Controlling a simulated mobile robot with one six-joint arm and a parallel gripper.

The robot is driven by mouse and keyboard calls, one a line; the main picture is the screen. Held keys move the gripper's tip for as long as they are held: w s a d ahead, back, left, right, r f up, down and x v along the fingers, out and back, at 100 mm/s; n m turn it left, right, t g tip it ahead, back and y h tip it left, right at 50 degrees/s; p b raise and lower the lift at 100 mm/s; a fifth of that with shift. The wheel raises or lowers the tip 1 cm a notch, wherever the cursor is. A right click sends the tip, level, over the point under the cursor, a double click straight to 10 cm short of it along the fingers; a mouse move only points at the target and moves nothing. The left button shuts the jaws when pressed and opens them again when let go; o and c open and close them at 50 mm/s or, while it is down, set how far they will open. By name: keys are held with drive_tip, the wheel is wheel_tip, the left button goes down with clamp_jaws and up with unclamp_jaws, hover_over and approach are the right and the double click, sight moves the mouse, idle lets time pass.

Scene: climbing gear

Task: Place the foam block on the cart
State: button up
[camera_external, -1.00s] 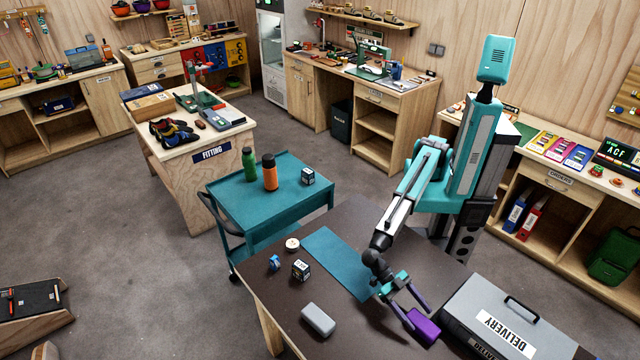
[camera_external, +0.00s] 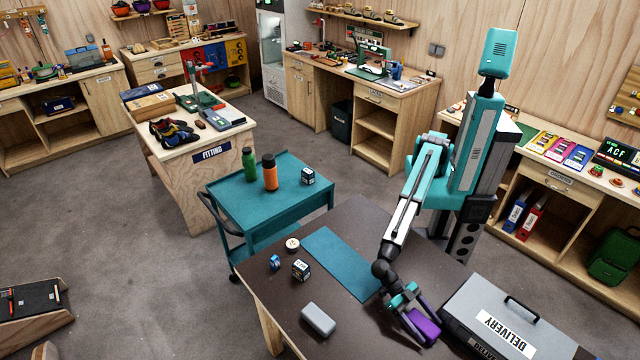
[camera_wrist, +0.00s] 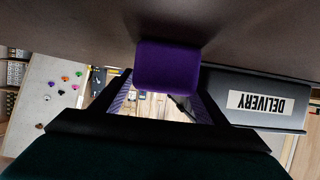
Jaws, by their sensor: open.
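The foam block appears to be the purple block (camera_external: 422,325) on the dark table, left of the delivery case. It also shows in the wrist view (camera_wrist: 168,68), ahead of the fingers. The teal cart (camera_external: 232,200) stands beyond the table's far left end. It carries a green bottle (camera_external: 249,164), an orange bottle (camera_external: 269,172) and a small dark cube (camera_external: 308,176).
The grey delivery case (camera_external: 505,312) stands close to the block's right. A teal mat (camera_external: 340,262), a grey box (camera_external: 318,319), a dark cube (camera_external: 300,269), a blue item (camera_external: 274,262) and a white roll (camera_external: 292,245) lie on the table (camera_external: 365,320). The cart's front top is clear.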

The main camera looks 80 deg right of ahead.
sight(426, 325)
drive_tip(key=shift+c, duration=0.4)
drive_tip(key=c, duration=1.2)
drive_tip(key=shift+o, duration=0.2)
drive_tip(key=shift+r+b, duration=1.35)
drive_tip(key=shift+r, duration=3.6)
